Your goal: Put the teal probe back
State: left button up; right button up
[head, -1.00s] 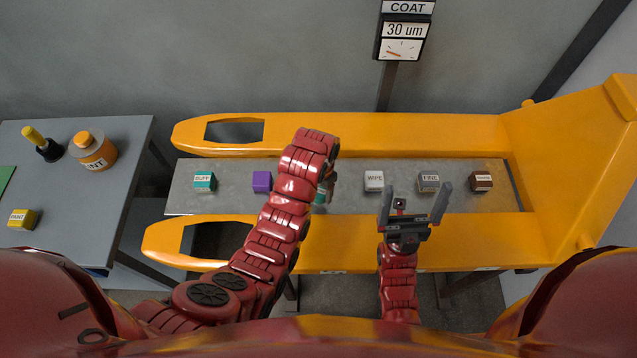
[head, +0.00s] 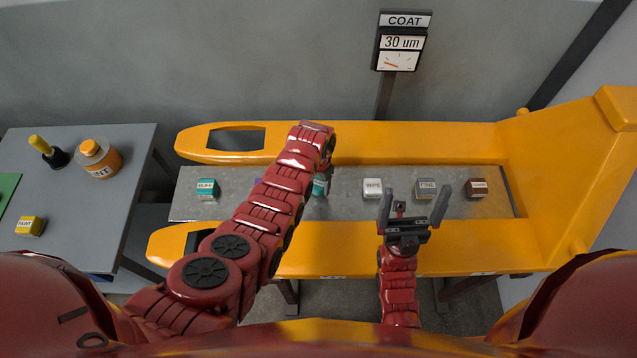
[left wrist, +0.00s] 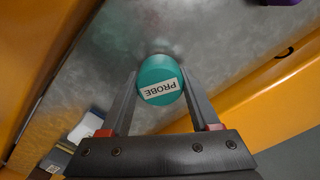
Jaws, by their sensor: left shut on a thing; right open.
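The teal probe (left wrist: 158,84), round-topped with a PROBE label, sits between the two fingers of my left gripper (left wrist: 160,74) in the left wrist view. The gripper is shut on it. In the head view a sliver of the probe (head: 319,186) shows beside the end of my left arm, over the grey metal plate (head: 345,207); that gripper is mostly hidden by the arm. I cannot tell whether the probe touches the plate. My right gripper (head: 414,205) is open and empty, near the plate's front edge, in front of the WIPE and FINE blocks.
On the plate stand a teal BUFF block (head: 207,188), a purple block (head: 258,181) mostly behind my arm, a white WIPE block (head: 373,188), a grey FINE block (head: 425,188) and a brown block (head: 477,188). Yellow forks (head: 420,142) flank the plate. A COAT gauge (head: 401,50) stands behind.

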pick_arm(q)
jog(key=shift+f, duration=0.45)
jog(key=shift+f, duration=0.2)
jog(key=o, duration=1.2)
jog(key=shift+r, duration=0.1)
